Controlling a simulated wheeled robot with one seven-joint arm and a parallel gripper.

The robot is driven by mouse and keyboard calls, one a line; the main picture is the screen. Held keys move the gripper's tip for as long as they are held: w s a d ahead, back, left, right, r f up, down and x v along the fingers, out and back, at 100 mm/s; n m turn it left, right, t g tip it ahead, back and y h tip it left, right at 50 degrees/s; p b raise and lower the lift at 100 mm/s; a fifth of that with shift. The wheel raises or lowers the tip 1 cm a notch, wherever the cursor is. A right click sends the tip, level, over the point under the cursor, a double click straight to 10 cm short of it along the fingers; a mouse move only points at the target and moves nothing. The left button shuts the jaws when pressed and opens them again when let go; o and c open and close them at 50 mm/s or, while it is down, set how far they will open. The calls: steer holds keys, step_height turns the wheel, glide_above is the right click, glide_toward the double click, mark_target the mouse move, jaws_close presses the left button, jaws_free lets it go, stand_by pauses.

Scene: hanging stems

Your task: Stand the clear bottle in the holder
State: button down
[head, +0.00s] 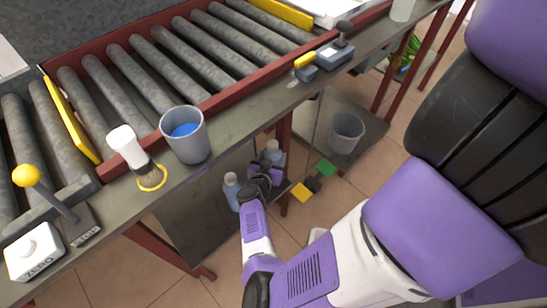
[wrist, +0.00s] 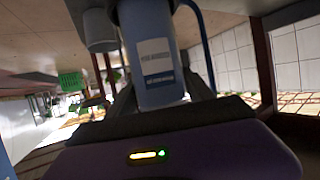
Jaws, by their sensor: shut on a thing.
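My gripper (head: 262,176) is low beside the counter, near the lower shelf. In the wrist view a pale blue, see-through bottle (wrist: 158,62) with a white label stands between the fingers, which are shut on it. In the head view, a bottle top (head: 272,150) shows just beyond my gripper, which hides much of its body. A second pale blue bottle (head: 232,190) with a light cap stands just left of my gripper. I cannot make out which thing is the holder.
A grey bucket (head: 346,132) and green and yellow pieces (head: 312,184) lie right of my gripper. A red leg (head: 284,150) stands close by.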

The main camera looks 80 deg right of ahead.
steer(key=shift+f, duration=0.1)
steer(key=shift+c, duration=2)
jaws_free()
steer(key=p+v, duration=0.2)
steer(key=v, duration=1)
